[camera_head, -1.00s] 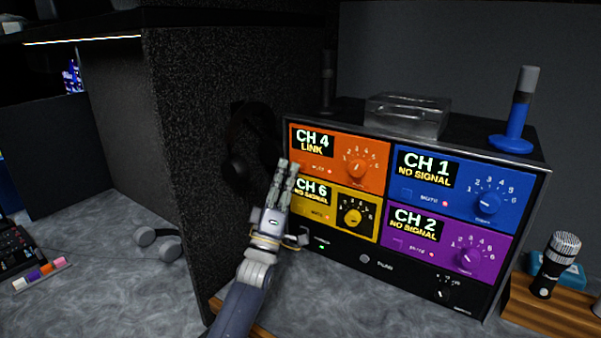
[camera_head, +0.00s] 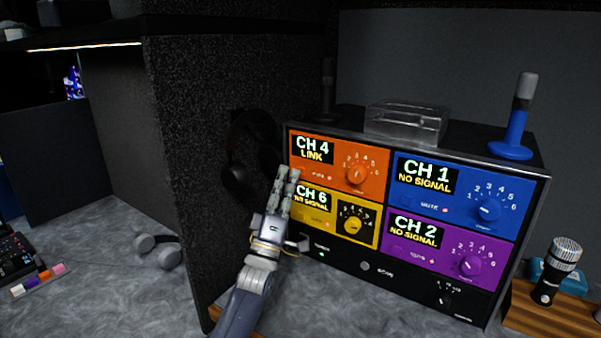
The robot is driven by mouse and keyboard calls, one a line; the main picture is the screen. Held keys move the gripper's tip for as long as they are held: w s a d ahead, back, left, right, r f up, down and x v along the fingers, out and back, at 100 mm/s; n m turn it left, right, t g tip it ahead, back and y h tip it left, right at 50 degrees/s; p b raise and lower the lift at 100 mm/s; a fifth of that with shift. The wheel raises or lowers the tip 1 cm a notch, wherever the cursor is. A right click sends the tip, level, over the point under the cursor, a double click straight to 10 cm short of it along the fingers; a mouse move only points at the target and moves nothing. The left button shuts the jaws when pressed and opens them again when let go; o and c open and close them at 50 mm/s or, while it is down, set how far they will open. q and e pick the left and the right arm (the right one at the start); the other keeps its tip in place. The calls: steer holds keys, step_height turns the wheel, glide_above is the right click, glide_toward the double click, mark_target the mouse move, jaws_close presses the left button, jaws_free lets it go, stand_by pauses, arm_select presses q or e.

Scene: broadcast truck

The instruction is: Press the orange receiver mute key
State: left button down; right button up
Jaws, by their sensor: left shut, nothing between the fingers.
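The receiver rack (camera_head: 400,274) has orange, blue, yellow and purple panels. The orange panel (camera_head: 368,149) is at upper left, its display reading CH 4 LINK, with a knob (camera_head: 357,174) at its right. Its mute key (camera_head: 304,171) is a small orange square below the display, beside a small lit red light. My left gripper (camera_head: 288,173) is shut and empty. Its fingertips point up at the left edge of the orange panel, just left of the mute key. I cannot tell whether they touch the rack. The fingers cover part of the yellow panel's left edge. My right gripper is out of view.
A clear box (camera_head: 406,122) and a blue microphone (camera_head: 516,122) on a stand sit on the rack. Headphones (camera_head: 249,155) hang on the dark partition to the left. Another microphone (camera_head: 556,268) stands on a wooden block (camera_head: 553,315) at right.

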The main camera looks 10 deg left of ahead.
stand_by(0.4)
arm_select(q)
steer(key=shift+w+d+b, duration=0.15)
steer(key=shift+w+b, duration=0.2)
steer(key=shift+w, duration=0.2)
stand_by(0.3)
steer(key=shift+s+p, duration=0.3)
steer(key=shift+s, duration=0.3)
